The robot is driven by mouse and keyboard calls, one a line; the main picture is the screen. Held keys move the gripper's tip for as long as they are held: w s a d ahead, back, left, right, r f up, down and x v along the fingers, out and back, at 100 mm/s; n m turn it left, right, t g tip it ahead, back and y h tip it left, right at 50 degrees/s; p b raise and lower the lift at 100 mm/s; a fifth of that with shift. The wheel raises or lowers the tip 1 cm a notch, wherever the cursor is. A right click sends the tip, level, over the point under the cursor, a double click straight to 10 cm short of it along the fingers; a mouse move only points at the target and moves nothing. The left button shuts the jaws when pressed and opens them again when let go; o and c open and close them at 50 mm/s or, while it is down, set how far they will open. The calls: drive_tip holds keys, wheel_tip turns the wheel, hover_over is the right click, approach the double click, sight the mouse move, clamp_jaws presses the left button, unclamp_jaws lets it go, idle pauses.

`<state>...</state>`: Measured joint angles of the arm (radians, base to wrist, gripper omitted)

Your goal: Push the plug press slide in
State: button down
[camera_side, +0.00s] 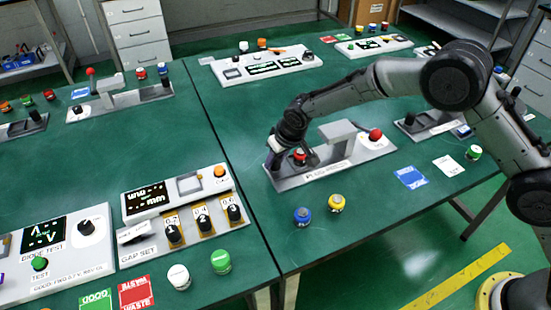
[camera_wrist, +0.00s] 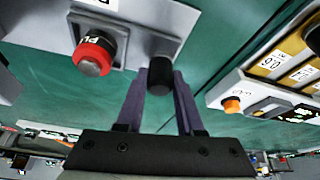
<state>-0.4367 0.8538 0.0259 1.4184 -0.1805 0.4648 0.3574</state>
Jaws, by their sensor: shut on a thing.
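The plug press (camera_side: 350,158) is a grey station with a raised grey arm and a red knob (camera_side: 375,134) at its right end. A red piece with a silver top (camera_side: 299,155) stands near its left end; in the wrist view this red piece (camera_wrist: 94,54) shows part of a label. A black knob (camera_wrist: 160,76) rises from the grey slide plate beside it. My gripper (camera_wrist: 158,82) is shut on the black knob, one finger on each side. In the side view my gripper (camera_side: 279,143) is at the press's left end, and the black knob is mostly hidden there.
A yellow cap (camera_side: 302,215) and a blue-sided cap (camera_side: 336,202) stand in front of the press. Blue (camera_side: 410,177) and white (camera_side: 448,165) cards lie at right. Green table is bare left of the press.

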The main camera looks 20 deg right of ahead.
idle(0.8)
drive_tip(key=d, duration=0.9)
drive_tip(key=shift+d, duration=0.3)
drive_tip(key=c, duration=0.5)
unclamp_jaws()
drive_tip(key=shift+c, duration=0.2)
drive_tip(key=v, duration=1.4)
drive_tip(key=shift+s+f, duration=0.1)
